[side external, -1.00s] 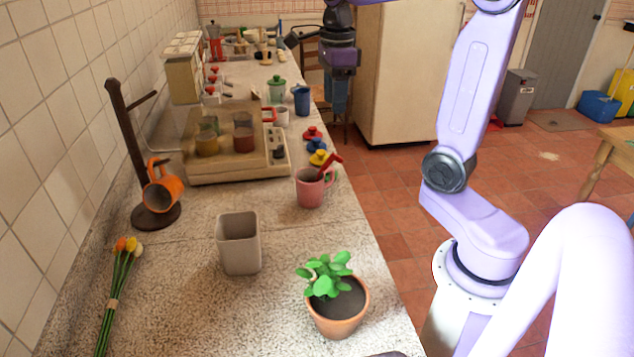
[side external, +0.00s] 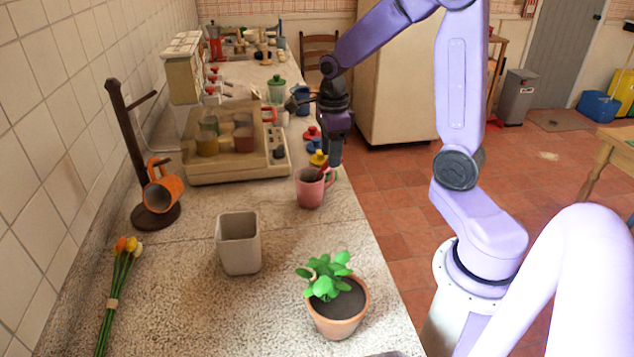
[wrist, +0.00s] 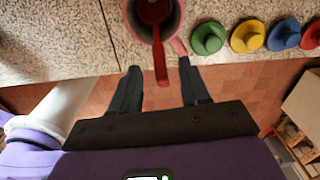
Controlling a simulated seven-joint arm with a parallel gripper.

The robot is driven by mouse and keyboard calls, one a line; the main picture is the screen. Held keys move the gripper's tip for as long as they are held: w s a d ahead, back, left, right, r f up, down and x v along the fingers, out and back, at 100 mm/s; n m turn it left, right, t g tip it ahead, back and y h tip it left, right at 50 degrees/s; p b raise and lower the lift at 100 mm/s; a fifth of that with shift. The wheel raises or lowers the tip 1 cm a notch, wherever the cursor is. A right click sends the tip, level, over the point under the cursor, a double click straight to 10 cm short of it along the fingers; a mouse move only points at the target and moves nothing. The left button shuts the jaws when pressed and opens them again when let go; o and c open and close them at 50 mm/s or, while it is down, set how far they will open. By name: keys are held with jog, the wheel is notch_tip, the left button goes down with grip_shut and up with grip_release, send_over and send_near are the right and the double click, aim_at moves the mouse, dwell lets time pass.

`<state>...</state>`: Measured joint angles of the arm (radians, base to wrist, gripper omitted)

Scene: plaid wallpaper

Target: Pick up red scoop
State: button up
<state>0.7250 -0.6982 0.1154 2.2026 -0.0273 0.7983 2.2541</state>
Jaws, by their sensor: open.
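The red scoop (wrist: 160,60) stands in the pink mug (side external: 309,190), its handle sticking out over the rim toward the counter's edge. In the side view only a little of the scoop shows, the rest hidden by my gripper and the mug. My gripper (side external: 335,158) is pointing down, just behind and right of the mug. In the wrist view my open gripper (wrist: 159,72) has one finger on each side of the scoop's handle, with a gap on both sides. Whether the fingers are level with the handle is hard to tell. The mug (wrist: 125,20) shows at the top of that view.
Several coloured lids, one of them green (wrist: 208,38), lie right of the mug in the wrist view. A tan tray with jars (side external: 238,168), an empty square container (side external: 239,243) and a potted plant (side external: 338,305) stand on the counter. Open floor lies beyond its edge.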

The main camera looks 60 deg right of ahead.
aim_at(319, 179)
jog(key=shift+w+f, duration=0.1)
jog(key=shift+f, duration=1.55)
grip_shut()
jog(key=shift+r, duration=0.1)
